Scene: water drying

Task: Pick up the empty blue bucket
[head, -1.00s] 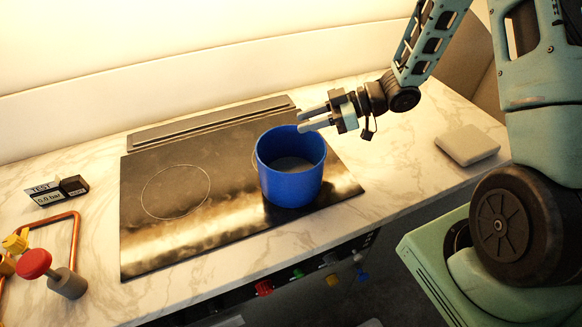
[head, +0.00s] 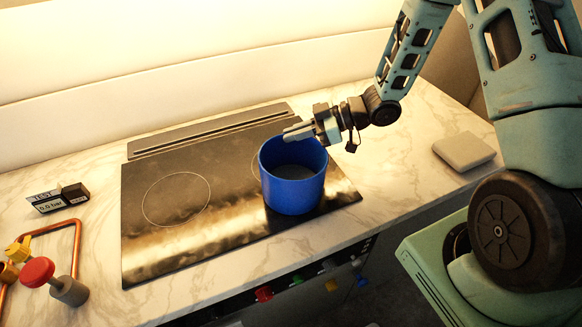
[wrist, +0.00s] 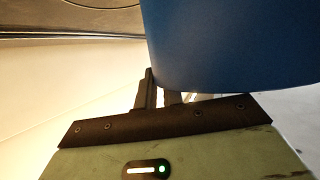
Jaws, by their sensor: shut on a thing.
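The blue bucket (head: 292,190) stands upright on the right part of the black cooktop, open side up. I see nothing but a dark bottom inside it. My gripper (head: 299,133) is at the bucket's far rim, with its fingers closed together on the rim wall. In the wrist view the bucket (wrist: 235,45) fills the upper right, and my fingers (wrist: 160,92) meet its wall. The exact contact is partly hidden there. I see no clear gap under the bucket.
The cooktop (head: 160,245) lies in a marble counter (head: 400,160). A grey box (head: 464,151) sits at right. A copper pipe with a red knob (head: 37,271) and a small TEST gauge (head: 48,202) are at left. Coloured knobs line the counter front.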

